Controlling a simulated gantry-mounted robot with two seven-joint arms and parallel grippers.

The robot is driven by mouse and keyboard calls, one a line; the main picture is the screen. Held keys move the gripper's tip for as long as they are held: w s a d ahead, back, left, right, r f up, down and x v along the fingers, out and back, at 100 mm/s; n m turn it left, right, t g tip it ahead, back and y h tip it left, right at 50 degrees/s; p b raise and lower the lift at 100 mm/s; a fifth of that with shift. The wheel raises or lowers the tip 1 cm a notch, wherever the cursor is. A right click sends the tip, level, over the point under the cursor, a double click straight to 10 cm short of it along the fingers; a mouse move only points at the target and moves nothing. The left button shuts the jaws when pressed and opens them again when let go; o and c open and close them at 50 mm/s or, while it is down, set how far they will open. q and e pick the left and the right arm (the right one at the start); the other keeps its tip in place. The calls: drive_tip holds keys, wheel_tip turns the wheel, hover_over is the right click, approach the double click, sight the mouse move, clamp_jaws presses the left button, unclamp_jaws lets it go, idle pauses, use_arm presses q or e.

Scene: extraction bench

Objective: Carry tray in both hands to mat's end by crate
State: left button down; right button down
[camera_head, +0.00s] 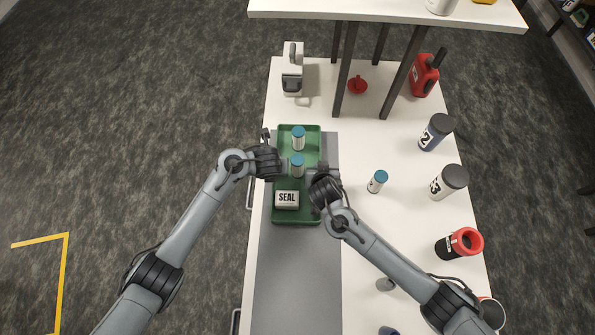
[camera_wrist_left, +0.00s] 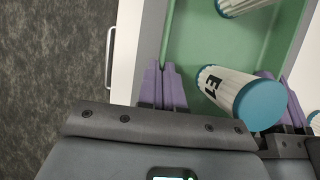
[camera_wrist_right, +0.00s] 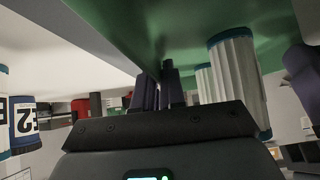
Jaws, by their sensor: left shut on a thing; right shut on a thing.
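The green tray (camera_head: 312,142) is at the far end of the grey mat (camera_head: 297,275). Inside it are two white bottles with blue caps, one farther (camera_head: 298,138) and one nearer (camera_head: 297,168), and a white box marked SEAL (camera_head: 287,199). The nearer bottle reads E1 in the left wrist view (camera_wrist_left: 225,90). My left gripper (camera_head: 279,164) is shut on the tray's left wall. My right gripper (camera_head: 317,177) is shut on its right wall. I cannot tell whether the tray is raised off the mat. I cannot make out a crate.
A blue-capped bottle (camera_head: 377,182) stands right of the mat. Several jars, including a black-lidded one (camera_head: 449,182), line the right edge. A white device (camera_head: 292,70) stands beyond the tray. A raised shelf (camera_head: 390,14) with dark legs stands at the back. The near mat is bare.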

use_arm(q)
drive_tip(key=shift+r, duration=0.15)
use_arm(e)
drive_tip(key=shift+r, duration=0.15)
